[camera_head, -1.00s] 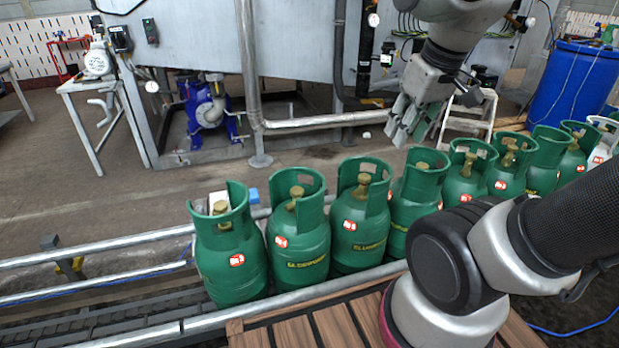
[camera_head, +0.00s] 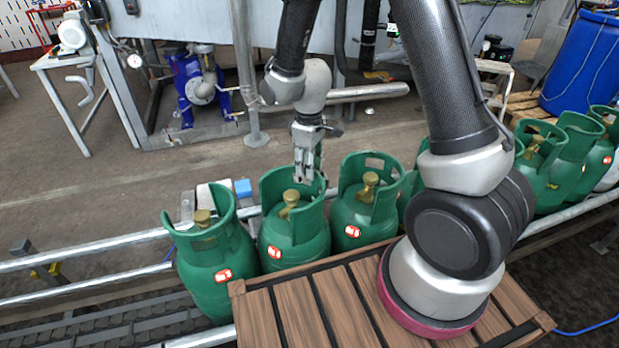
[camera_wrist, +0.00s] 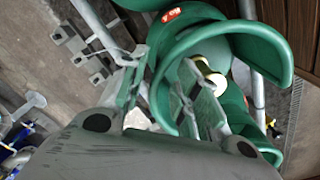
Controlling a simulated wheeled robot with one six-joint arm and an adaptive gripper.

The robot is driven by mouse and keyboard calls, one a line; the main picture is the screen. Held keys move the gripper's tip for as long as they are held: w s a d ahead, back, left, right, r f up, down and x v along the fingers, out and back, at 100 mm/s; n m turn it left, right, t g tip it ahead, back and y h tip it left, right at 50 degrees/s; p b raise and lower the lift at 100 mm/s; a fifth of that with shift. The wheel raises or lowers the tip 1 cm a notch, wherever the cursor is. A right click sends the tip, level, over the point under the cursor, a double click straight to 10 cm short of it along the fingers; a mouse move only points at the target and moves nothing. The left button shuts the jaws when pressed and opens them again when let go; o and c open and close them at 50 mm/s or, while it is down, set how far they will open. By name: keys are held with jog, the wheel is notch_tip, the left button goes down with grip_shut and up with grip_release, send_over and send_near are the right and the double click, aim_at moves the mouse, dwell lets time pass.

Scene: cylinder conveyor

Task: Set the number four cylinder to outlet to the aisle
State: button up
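A row of green gas cylinders with brass valves, open collars and small red-and-white number labels stands on the conveyor. The label digits are too small to read surely. The second cylinder from the left (camera_head: 293,235) is under my gripper (camera_head: 307,180), at the right side of its collar. In the wrist view, a green collar (camera_wrist: 265,42) curves around a brass valve (camera_wrist: 210,80). My gripper's fingers (camera_wrist: 168,85) are apart, with part of the collar wall between them. Whether they touch it is not clear. The leftmost cylinder (camera_head: 215,272) leans slightly.
The third cylinder (camera_head: 358,222) stands close on the right; my arm hides others beyond it. Conveyor rails (camera_head: 90,250) run along the row, with an empty belt stretch at left. A slatted wooden platform (camera_head: 300,312) lies in front. A blue box (camera_head: 243,188) sits behind the cylinders.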

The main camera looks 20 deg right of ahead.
aim_at(309, 181)
notch_tip(309, 181, down, 6)
jog(key=shift+r, duration=0.1)
grip_shut()
